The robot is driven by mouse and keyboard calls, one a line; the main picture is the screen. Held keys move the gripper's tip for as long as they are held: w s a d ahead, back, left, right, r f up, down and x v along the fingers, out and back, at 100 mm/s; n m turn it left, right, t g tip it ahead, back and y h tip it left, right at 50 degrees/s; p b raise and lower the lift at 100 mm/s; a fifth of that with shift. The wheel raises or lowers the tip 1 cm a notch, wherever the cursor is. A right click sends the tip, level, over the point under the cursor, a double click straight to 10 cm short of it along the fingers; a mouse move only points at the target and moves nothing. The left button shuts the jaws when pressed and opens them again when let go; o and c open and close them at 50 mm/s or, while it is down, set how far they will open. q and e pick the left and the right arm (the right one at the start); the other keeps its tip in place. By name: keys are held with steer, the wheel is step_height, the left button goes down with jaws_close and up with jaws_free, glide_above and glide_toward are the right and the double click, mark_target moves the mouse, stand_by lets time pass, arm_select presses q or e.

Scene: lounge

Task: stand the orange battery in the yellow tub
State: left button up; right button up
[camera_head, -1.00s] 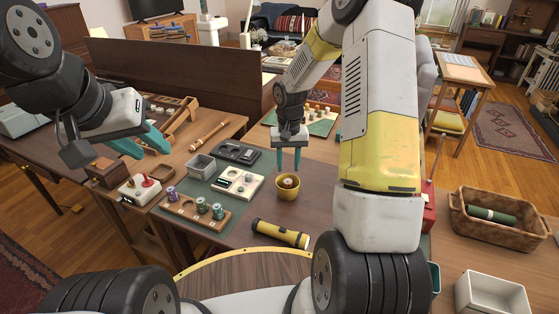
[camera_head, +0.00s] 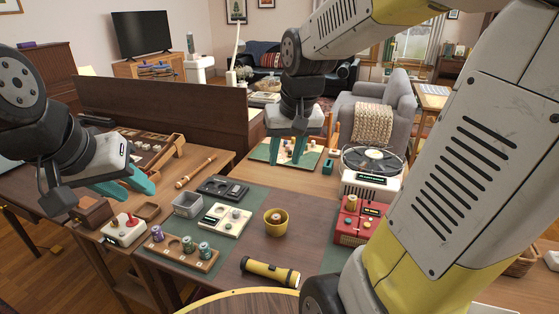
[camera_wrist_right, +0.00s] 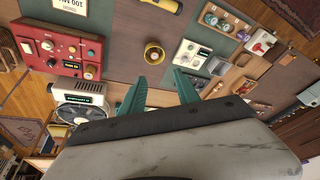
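The yellow tub (camera_head: 276,228) stands upright on the dark mat in the middle of the table. A small orange-brown cylinder, seemingly the orange battery (camera_head: 277,217), stands inside it with only its upper part showing. My right gripper (camera_head: 286,156) is open and empty, raised beyond and apart from the tub. In the right wrist view its two fingers (camera_wrist_right: 160,92) are spread with nothing between them. My left gripper (camera_head: 130,188) is open and empty at the left, above the table.
A wooden holder (camera_head: 166,256) with purple and green cells, a grey bin (camera_head: 188,205) and a cream tester (camera_head: 222,221) lie left of the tub. A yellow flashlight (camera_head: 270,272) lies in front. A red box (camera_head: 356,222) and a white fan unit (camera_head: 373,172) stand right.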

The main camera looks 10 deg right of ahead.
steer(key=s+a+r+t+y, duration=0.1)
steer(key=s+r+t, duration=0.1)
steer(key=s, duration=0.8)
steer(key=shift+s+a+r+n, duration=0.25)
steer(key=shift+r+n, duration=0.15)
steer(key=shift+r, duration=0.3)
